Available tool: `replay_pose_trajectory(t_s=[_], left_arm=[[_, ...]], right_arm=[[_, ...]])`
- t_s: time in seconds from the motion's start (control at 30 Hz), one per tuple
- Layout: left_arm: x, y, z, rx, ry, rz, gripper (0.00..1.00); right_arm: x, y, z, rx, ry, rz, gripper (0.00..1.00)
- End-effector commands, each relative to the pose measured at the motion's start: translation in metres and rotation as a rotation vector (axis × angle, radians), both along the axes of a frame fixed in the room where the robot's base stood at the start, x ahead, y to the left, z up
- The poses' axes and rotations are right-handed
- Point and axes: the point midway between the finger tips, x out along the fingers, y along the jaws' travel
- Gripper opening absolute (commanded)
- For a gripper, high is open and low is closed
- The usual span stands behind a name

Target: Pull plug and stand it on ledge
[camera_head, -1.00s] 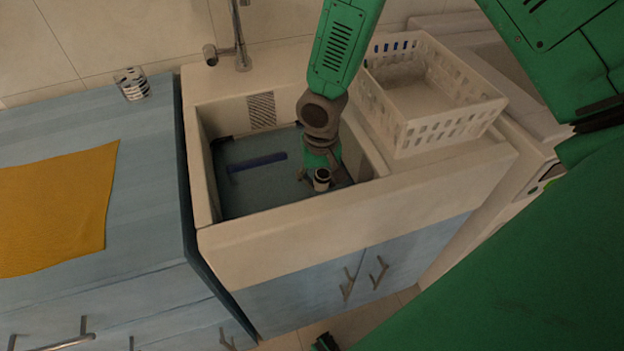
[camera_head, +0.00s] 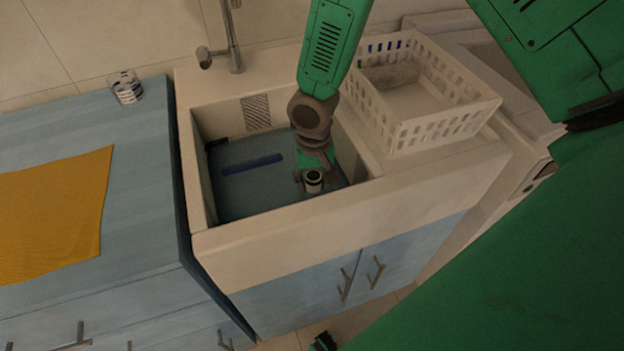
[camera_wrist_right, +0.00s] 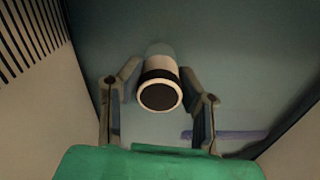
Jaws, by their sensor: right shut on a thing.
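The plug (camera_head: 313,180) is a short white cylinder with a dark band and a dark round top. It is inside the sink basin (camera_head: 240,195), toward the right front. My right gripper (camera_head: 312,178) reaches down into the basin and is shut on the plug. In the right wrist view the plug (camera_wrist_right: 160,88) sits between the two fingers of the gripper (camera_wrist_right: 160,95). Its lower end is hard to make out, so I cannot tell whether it touches the basin floor. The sink's pale ledge (camera_head: 300,222) runs along the front. My left gripper is not in view.
A blue bar-like thing (camera_head: 252,164) lies on the basin floor. A white basket (camera_head: 440,130) stands right of the basin, and a faucet (camera_head: 232,45) behind it. A blue counter to the left holds a yellow cloth (camera_head: 50,215) and a small patterned cup (camera_head: 126,88).

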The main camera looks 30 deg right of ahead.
Motion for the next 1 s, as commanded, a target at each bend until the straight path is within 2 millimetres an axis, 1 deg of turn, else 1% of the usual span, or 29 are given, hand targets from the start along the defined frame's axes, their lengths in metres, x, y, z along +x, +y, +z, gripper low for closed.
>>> replay_pose_trajectory(t_s=[0.03, 0.3, 0.8, 1.0], left_arm=[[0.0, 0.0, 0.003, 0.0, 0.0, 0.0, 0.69], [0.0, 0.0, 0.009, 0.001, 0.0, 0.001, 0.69], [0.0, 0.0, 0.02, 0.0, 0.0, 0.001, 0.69], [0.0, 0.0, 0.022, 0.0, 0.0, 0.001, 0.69]], right_arm=[[-0.001, -0.003, 0.003, -0.006, 0.003, -0.001, 0.0], [0.0, -0.001, 0.011, -0.003, -0.001, -0.001, 0.0], [0.001, -0.001, 0.024, -0.001, -0.003, 0.0, 0.0], [0.001, 0.0, 0.026, 0.0, -0.003, 0.0, 0.0]])
